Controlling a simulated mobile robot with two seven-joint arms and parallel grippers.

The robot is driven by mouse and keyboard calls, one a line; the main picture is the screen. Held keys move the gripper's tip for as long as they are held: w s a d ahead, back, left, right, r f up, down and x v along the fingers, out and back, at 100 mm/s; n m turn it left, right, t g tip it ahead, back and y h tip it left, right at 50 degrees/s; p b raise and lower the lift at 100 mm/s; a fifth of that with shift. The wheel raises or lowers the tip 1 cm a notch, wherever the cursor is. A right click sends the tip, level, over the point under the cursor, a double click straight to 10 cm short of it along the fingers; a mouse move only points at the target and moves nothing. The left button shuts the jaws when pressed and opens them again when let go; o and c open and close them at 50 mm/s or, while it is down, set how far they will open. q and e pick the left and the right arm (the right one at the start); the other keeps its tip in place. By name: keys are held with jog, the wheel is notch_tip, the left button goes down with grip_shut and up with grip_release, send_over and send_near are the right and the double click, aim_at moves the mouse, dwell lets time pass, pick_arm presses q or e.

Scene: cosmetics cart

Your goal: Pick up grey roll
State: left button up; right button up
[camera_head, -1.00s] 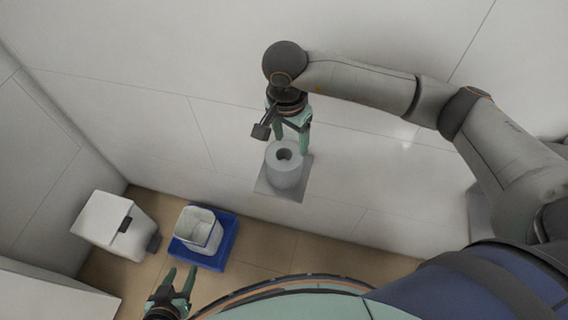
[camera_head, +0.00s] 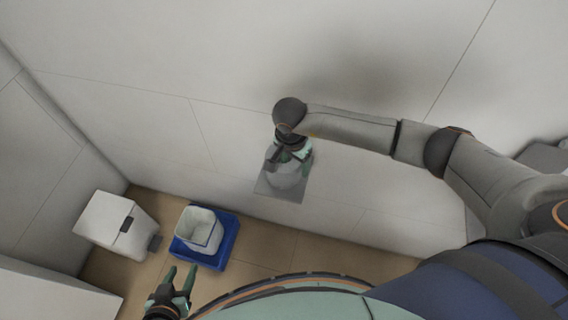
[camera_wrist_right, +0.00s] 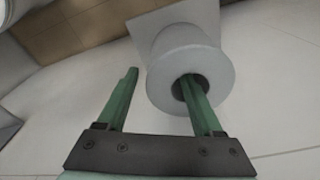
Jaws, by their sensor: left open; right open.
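The grey roll (camera_head: 287,178) stands on a square grey plate (camera_head: 292,192) by the wall in the head view. My right gripper (camera_head: 290,158) is at the top of the roll and partly hides it. In the right wrist view the roll (camera_wrist_right: 163,62) shows its round end and dark centre hole. My right gripper (camera_wrist_right: 160,85) is open, with one green finger over or inside the hole and the other outside the rim; whether they touch it I cannot tell. My left gripper (camera_head: 182,281) is open and empty at the lower left, far from the roll.
A white bin (camera_head: 199,228) stands in a blue tray (camera_head: 228,243) on the brown floor. A white pedal bin (camera_head: 112,225) stands left of it. The pale wall (camera_head: 130,130) runs close behind the roll.

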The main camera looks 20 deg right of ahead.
grip_shut()
dwell(0.5)
